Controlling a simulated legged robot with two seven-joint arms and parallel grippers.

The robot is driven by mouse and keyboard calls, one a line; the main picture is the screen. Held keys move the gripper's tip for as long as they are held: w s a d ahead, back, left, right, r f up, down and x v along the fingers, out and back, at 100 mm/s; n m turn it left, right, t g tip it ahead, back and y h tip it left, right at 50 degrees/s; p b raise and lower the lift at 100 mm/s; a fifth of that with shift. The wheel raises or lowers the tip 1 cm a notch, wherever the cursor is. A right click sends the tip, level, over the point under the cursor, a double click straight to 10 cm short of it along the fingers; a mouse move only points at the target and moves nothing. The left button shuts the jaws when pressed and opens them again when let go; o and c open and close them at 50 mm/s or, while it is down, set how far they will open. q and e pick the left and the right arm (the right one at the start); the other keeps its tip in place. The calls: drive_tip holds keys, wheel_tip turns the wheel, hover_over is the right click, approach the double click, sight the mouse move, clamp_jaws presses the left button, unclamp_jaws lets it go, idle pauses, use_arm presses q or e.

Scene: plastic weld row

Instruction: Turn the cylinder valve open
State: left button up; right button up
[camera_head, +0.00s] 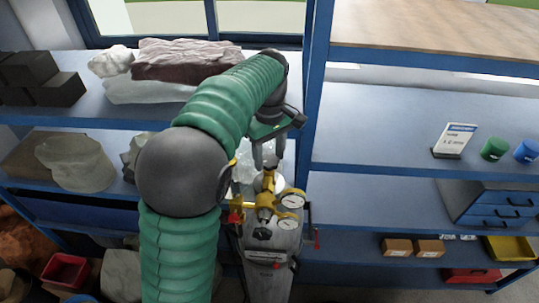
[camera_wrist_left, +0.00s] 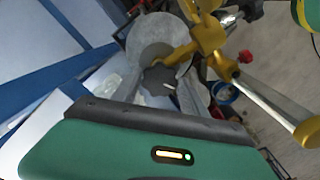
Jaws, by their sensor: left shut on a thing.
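The grey gas cylinder (camera_head: 270,262) stands upright in front of the shelving in the head view. A brass valve and regulator (camera_head: 265,200) with two round gauges (camera_head: 291,199) sits on its top. My left gripper (camera_head: 269,164) points down over the valve top, shut on the valve knob. In the left wrist view, the dark valve knob (camera_wrist_left: 158,80) with a short white mark lies beside the brass fittings (camera_wrist_left: 208,38). The fingertips' contact with the knob is partly hidden. My right gripper is not in view.
Blue shelving (camera_head: 400,130) stands behind, holding dark blocks (camera_head: 42,80), wrapped bags (camera_head: 185,60), a small sign (camera_head: 455,140) and green and blue cups. A blue drawer unit (camera_head: 490,205) is at right. A red bin (camera_head: 66,271) is on the lower left.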

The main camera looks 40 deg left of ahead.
use_arm(q)
drive_tip(key=shift+w+r, duration=0.1)
drive_tip(key=o, duration=1.1)
drive_tip(key=shift+o, duration=1.3)
drive_tip(key=shift+w+a, duration=0.1)
wheel_tip(320, 180, up, 7)
drive_tip(key=shift+r+b, duration=0.2)
drive_tip(key=shift+b, duration=0.7)
wheel_tip(320, 180, up, 9)
drive_tip(key=p, duration=0.2)
hover_over(270, 159)
